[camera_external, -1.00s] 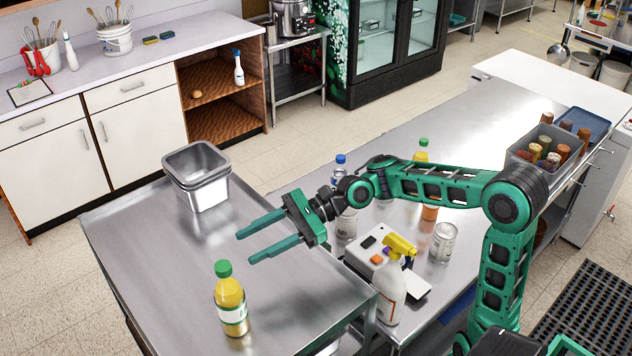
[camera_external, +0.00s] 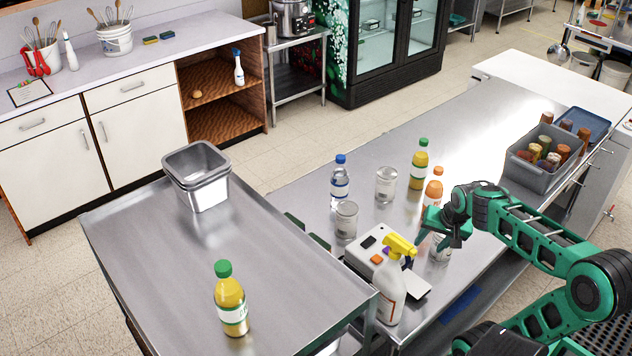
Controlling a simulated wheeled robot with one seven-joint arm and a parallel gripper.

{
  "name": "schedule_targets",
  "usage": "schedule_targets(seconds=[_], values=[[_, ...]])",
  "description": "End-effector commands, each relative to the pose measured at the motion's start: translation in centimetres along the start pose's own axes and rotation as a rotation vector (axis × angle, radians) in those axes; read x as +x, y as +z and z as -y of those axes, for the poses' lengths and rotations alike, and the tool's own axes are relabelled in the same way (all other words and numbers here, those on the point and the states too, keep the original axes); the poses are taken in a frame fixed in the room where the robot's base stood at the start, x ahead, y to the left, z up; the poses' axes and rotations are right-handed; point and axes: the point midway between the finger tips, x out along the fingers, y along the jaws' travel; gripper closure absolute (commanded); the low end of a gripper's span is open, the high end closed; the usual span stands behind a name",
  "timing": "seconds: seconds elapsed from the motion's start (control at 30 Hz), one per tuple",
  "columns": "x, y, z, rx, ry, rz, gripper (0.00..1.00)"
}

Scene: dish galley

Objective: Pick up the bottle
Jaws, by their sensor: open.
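Several bottles are in view. A yellow juice bottle with a green cap (camera_external: 231,305) stands upright on the steel cart at the front. A similar yellow bottle (camera_external: 419,170) stands on the steel counter, beside an orange bottle (camera_external: 433,192). A clear water bottle with a blue cap (camera_external: 340,182) stands further left. A white spray bottle with a yellow head (camera_external: 391,292) stands at the counter's near edge. My gripper (camera_external: 432,238) is open and empty over the counter, right of the spray head. It partly hides a can (camera_external: 440,253); its fingers are hard to make out.
Two glasses (camera_external: 346,219) (camera_external: 386,183) and a white device (camera_external: 372,248) stand among the counter bottles. A grey bin of jars (camera_external: 528,174) is at the right. Steel pans (camera_external: 198,182) sit at the cart's back corner; the cart's middle (camera_external: 165,255) is clear.

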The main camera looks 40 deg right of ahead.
Motion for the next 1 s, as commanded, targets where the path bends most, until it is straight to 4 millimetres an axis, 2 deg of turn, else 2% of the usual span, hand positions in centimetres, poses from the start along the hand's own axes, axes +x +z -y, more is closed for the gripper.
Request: schedule_targets(seconds=[0.03,0.1,0.2,0.33,0.37,0.5,0.87,1.0], values=[[0.5,1.9,-2.0,-0.068,0.04,0.052,0.56],[1.0,4.5,-4.7,-0.167,0.089,0.131,0.56],[1.3,7.4,-7.5,-0.283,0.129,0.229,0.56],[1.4,9.8,-9.8,-0.375,0.151,0.316,0.56],[1.3,10.2,-10.1,-0.389,0.152,0.329,0.52],[1.3,10.8,-10.6,-0.415,0.155,0.351,0.52],[1.2,10.7,-10.6,-0.414,0.154,0.349,0.52],[-0.5,10.1,-10.1,-0.413,0.153,0.344,0.52]])
